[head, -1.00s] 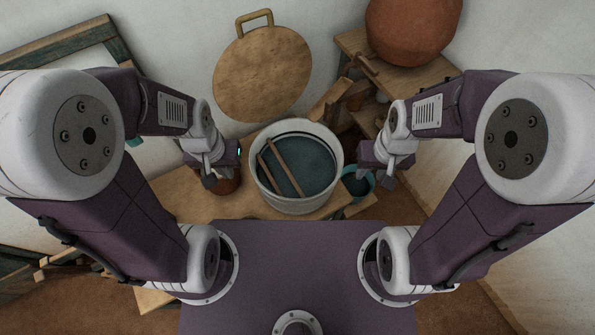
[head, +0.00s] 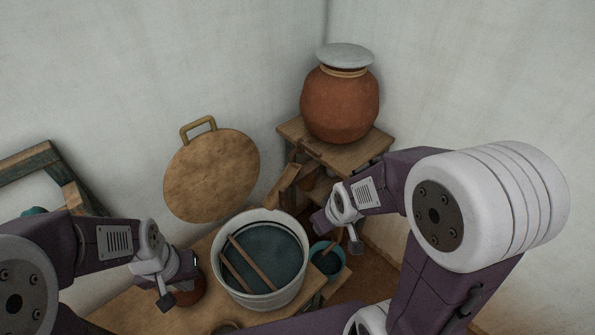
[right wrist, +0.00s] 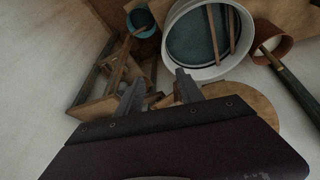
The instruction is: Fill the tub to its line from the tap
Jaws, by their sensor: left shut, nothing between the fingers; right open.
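The pale round tub (head: 285,296) stands on a low wooden bench and holds dark blue-green liquid (head: 272,248). Two wooden sticks (head: 248,262) slant across its mouth. I cannot make out a fill line. A clay jar (head: 340,105) with a grey lid stands behind on a wooden stand. A wooden trough (head: 287,187) slopes from below it towards the tub; a tap is not clear to see. My left gripper (head: 166,300) is shut and empty, left of the tub. My right gripper (head: 356,242) is open and empty, right of the tub; its fingers (right wrist: 158,92) show in the right wrist view.
A teal bucket (head: 329,262) stands right of the tub, below my right gripper. A brown pot (head: 190,290) is beside my left gripper; the right wrist view shows a dark handle (right wrist: 290,75) in it. A round wooden lid (head: 212,175) leans on the wall.

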